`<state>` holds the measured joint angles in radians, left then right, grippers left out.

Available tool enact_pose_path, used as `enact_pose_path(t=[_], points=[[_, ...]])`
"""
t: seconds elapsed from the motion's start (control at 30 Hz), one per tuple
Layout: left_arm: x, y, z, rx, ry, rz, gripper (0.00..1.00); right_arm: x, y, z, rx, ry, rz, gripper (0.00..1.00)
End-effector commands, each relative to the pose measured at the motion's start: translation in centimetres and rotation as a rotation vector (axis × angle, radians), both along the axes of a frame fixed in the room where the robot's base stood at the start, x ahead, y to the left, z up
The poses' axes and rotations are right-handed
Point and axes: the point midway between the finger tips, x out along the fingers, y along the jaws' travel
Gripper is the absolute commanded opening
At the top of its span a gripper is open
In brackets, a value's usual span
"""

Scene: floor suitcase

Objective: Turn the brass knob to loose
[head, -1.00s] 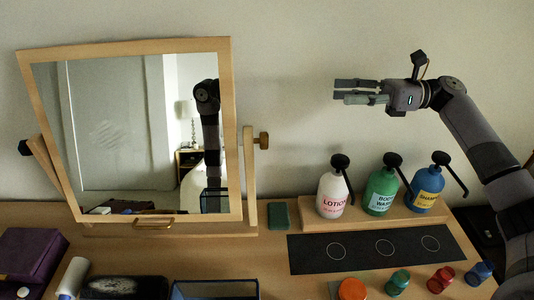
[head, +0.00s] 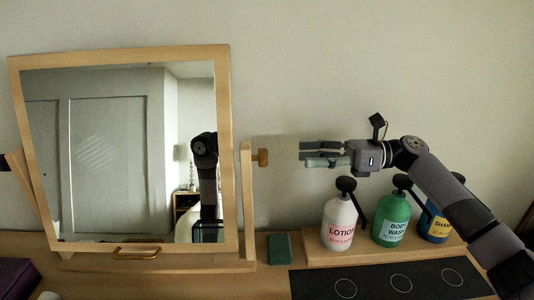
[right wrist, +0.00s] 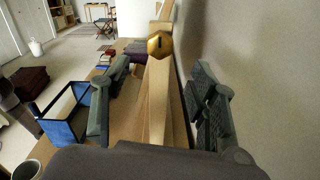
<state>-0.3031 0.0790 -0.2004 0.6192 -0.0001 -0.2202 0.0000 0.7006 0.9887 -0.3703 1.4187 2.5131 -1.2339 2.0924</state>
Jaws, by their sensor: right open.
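The brass knob (head: 262,158) sits on the outer side of the mirror's right wooden post (head: 247,205). In the right wrist view the knob (right wrist: 160,44) shows face-on as a brass hexagon with a dark slot mark, upright on its face. My right gripper (head: 304,155) is open and empty, to the right of the knob at about its height, with a gap between. In the right wrist view its two fingers (right wrist: 165,98) stand apart on either side of the knob's line. The tilting mirror (head: 110,150) stands in its wooden frame. My left gripper is not in view.
Lotion (head: 340,222), body wash (head: 391,219) and shampoo (head: 434,224) pump bottles stand on a wooden riser below my right arm. A green block (head: 279,249) lies near the post. The wall is close behind. A blue-edged open box (right wrist: 66,128) shows in the wrist view.

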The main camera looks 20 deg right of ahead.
Motion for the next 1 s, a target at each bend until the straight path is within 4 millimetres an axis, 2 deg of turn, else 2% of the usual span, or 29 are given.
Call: enact_pose_path(t=[0.03,0.2,0.43,0.6,0.9,1.0], points=[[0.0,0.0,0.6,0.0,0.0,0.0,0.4,0.2,1.2,0.4,0.001,0.0,0.005,0.54],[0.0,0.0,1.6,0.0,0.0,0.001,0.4,1.2,4.8,0.4,0.001,-0.001,0.005,0.54],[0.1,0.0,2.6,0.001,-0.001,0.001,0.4,2.4,8.3,0.2,0.0,0.0,0.002,0.54],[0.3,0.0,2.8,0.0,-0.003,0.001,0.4,2.7,9.5,0.1,0.001,0.001,0.001,0.54],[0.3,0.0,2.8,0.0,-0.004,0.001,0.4,2.8,9.7,0.0,0.0,0.0,0.0,0.54],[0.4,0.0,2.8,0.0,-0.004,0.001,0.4,2.8,9.7,0.0,0.0,0.0,0.0,0.48]])
